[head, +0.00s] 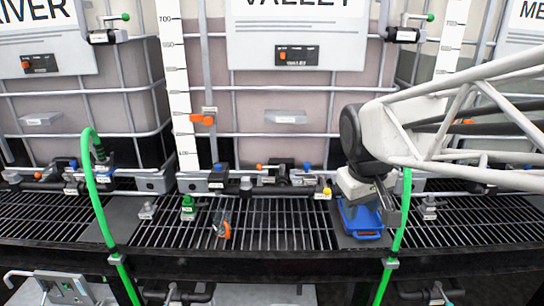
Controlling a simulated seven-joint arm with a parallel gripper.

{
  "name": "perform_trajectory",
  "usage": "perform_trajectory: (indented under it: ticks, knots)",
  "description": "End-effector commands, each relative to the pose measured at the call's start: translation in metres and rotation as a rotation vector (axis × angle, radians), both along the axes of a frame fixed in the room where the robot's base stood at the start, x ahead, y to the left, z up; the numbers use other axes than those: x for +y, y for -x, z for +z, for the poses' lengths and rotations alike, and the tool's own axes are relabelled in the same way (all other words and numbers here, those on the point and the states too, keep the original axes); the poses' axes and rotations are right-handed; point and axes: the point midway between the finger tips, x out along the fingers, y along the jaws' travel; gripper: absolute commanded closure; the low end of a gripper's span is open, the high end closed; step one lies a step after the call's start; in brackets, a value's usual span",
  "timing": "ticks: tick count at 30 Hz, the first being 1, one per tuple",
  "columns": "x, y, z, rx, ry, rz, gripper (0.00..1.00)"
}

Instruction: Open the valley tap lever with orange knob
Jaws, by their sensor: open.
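The valley tote (300,100) stands in the middle behind its "VALLEY" sign. On the pipework below it, a small orange knob (261,168) shows, with dark valve parts beside it and a blue knob (307,166) to its right. The lever's exact angle is too small to tell. My gripper (372,212) is open, well to the right of the orange knob and nearer the camera. It points down over a blue object (361,224) on a dark pad. I cannot tell whether they touch. My gripper partly hides that object and the pipework behind.
An orange marker (203,119) sits by the white level scale. A green fitting (188,208), an orange-and-grey item (222,225) and a yellow-topped fitting (326,191) stand on the grating (275,235). Green hoses (92,195) rise at left and right. Mid-grating is mostly clear.

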Motion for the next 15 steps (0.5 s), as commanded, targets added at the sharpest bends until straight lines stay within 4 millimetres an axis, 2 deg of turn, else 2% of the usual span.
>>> perform_trajectory:
  ticks: [1, 15]
  knots:
    - [0.003, -0.014, 0.003, 0.004, 0.011, 0.025, 0.59]
    - [0.029, -0.130, 0.019, 0.039, 0.120, 0.269, 0.59]
